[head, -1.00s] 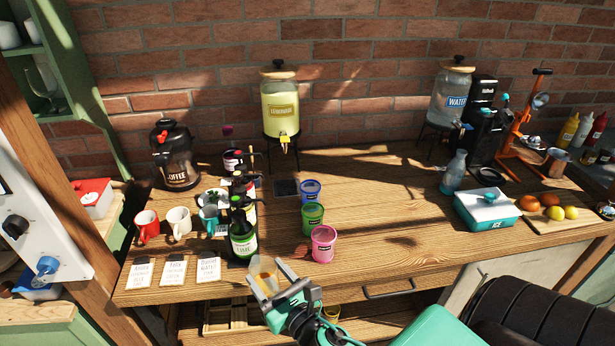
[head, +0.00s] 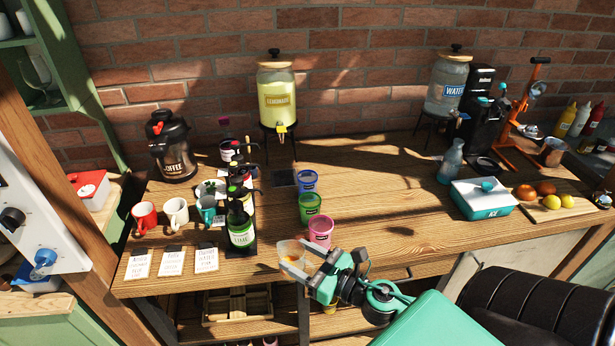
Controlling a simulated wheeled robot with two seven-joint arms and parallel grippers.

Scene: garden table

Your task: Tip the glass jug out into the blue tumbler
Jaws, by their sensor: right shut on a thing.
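The blue tumbler (head: 308,182) stands upright on the table, at the back of a short row with a green tumbler (head: 309,207) and a pink tumbler (head: 320,233). My left gripper is not in view.
Dark bottles (head: 240,230) stand left of the tumblers, with mugs (head: 176,213) and cards (head: 172,260) beyond. A lemonade dispenser (head: 277,100) stands behind. A bluish glass carafe (head: 451,160) and an ice box (head: 484,198) are at right. The table between tumblers and ice box is clear.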

